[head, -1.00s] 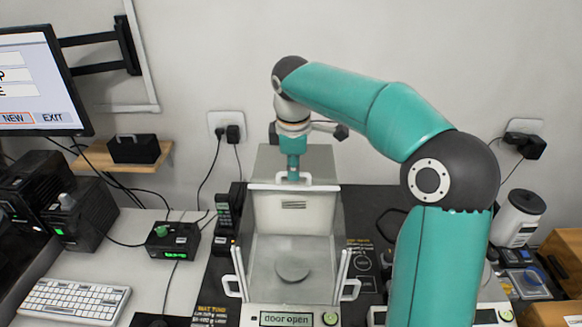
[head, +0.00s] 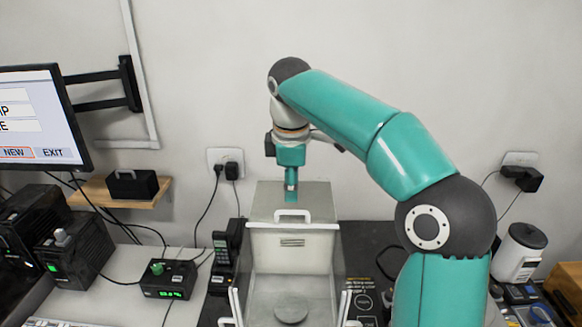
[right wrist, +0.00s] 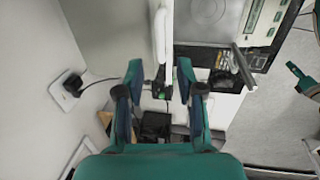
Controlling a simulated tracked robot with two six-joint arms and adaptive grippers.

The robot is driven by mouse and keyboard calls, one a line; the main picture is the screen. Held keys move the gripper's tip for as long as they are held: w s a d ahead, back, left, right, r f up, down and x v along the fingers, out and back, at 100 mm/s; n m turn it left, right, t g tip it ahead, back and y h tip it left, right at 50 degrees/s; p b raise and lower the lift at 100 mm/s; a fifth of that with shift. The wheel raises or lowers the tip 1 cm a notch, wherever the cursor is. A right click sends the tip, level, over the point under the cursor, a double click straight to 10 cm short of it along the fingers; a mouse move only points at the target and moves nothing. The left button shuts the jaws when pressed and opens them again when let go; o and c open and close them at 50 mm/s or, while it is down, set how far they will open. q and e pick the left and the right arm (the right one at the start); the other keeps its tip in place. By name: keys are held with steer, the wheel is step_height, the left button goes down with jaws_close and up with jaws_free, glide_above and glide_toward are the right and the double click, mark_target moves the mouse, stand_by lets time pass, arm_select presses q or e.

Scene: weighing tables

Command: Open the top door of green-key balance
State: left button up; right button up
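The balance (head: 333,268) stands at the lower middle of the head view. Its top door (head: 310,195) lies slid back behind the chamber, which is open above, with the round pan (head: 291,309) visible inside. The door's white handle (head: 292,214) stands at the door's front edge. My right gripper (head: 291,190) points down just above and behind the handle, apart from it. In the right wrist view its fingers (right wrist: 163,95) are spread and empty, with a white bar ahead of them. Teal parts, likely my left arm's (right wrist: 303,80), show at the right edge; its fingers are unclear.
A monitor (head: 35,120) hangs at the left. A small green-lit box (head: 168,279) and a dark handset (head: 225,255) stand left of the balance. A white container (head: 520,252) stands at the right. The wall with cabled sockets (head: 225,163) is close behind.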

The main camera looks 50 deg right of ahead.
steer(key=r, duration=0.5)
steer(key=shift+s+a, duration=0.3)
steer(key=shift+a, duration=0.1)
